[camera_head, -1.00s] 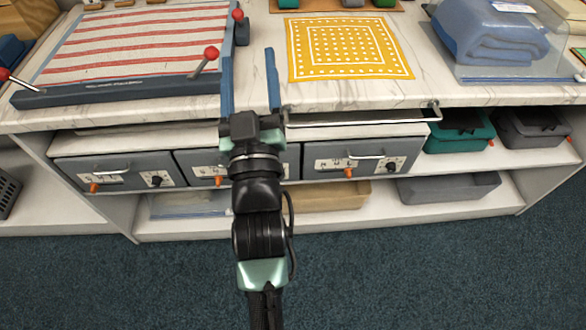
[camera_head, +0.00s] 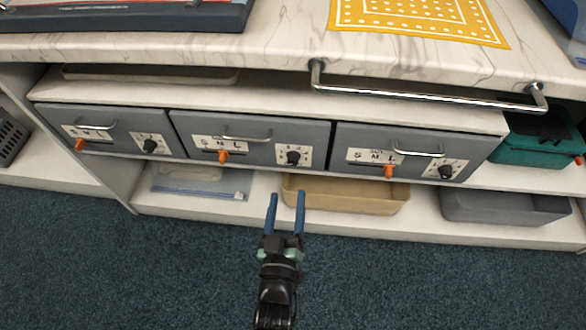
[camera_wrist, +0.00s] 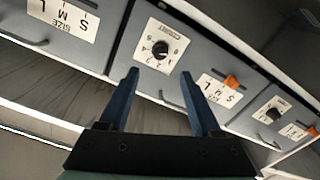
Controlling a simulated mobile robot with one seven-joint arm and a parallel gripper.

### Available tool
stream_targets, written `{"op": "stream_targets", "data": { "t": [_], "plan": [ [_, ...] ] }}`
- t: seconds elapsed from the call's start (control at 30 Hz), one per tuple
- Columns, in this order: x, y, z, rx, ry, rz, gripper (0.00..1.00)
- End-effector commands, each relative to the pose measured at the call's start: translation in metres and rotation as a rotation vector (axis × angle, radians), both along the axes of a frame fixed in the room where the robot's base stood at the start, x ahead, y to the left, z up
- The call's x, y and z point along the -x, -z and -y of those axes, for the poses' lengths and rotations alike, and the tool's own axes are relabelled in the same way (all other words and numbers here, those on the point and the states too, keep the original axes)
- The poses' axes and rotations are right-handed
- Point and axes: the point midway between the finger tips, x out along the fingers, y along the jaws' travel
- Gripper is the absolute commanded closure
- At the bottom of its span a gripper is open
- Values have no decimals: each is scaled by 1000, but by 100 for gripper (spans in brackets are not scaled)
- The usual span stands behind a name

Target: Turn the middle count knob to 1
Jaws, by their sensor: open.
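The middle drawer (camera_head: 255,135) is grey. Its black count knob (camera_head: 293,157) sits on a white dial plate, right of an S M L label with an orange slider (camera_head: 223,156). My gripper (camera_head: 287,197) has blue fingers, open and empty, in front of and below this knob and apart from it. In the wrist view, which looks upside down, the middle knob (camera_wrist: 160,49) shows beyond and between the open fingers (camera_wrist: 160,85). The dial figures are too small to read surely, so I cannot tell its setting.
Similar drawers stand on the left (camera_head: 110,128) and right (camera_head: 405,148), each with a knob and slider. A metal rail (camera_head: 425,92) juts from the counter edge above. A tan bin (camera_head: 345,195) and a grey bin (camera_head: 505,208) sit on the lower shelf. The floor in front is clear.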

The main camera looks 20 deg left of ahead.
Motion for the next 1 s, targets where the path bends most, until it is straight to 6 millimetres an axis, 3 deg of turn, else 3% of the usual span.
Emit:
{"op": "stream_targets", "data": {
  "t": [0.2, 0.4, 0.87, 1.0],
  "plan": [
    [-47, 2, -13, -1, 0, 4, 35],
    [-74, 1, -21, -1, 0, 2, 35],
    [-85, 0, -24, -1, 0, 0, 35],
    [-85, 0, -24, -1, 0, 0, 58]
  ]
}}
